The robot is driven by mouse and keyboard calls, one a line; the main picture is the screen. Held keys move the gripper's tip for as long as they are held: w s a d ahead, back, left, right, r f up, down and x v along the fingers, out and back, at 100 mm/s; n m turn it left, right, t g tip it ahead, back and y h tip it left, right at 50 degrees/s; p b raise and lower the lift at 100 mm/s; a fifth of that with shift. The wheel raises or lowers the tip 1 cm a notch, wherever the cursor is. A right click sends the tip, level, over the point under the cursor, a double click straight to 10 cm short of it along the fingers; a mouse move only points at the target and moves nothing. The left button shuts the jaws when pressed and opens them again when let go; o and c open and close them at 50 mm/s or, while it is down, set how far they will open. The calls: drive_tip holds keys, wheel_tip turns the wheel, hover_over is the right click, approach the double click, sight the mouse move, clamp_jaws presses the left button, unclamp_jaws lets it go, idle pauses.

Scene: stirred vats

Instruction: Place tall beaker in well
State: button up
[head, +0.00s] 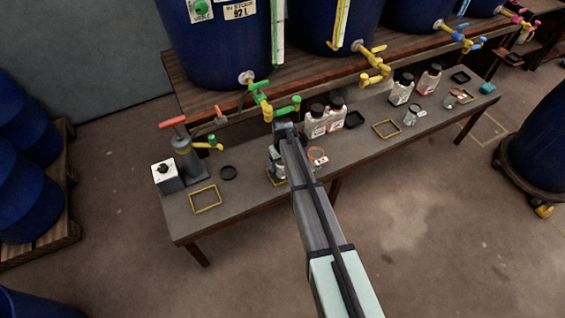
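My arm reaches from the bottom of the head view over the bench, and my gripper (284,128) is at its far end, near the green tap. The fingers are too small and covered to tell open from shut. A small clear vessel (410,116) stands on the bench right of the middle, and another vessel with an orange rim (318,156) is just right of my arm. I cannot tell which, if either, is the tall beaker.
A pale bottle (275,163) stands left of my arm by a yellow frame. Other dark-capped bottles (401,91) and yellow square frames (205,199) are on the bench. A grey pump with red handle (183,148) and white box (166,177) are at left. Blue vats with taps stand behind.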

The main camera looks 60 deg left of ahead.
drive_tip(key=shift+o, duration=0.7)
wheel_tip(320, 180, up, 12)
drive_tip(key=shift+r, duration=0.15)
drive_tip(key=shift+w, duration=0.1)
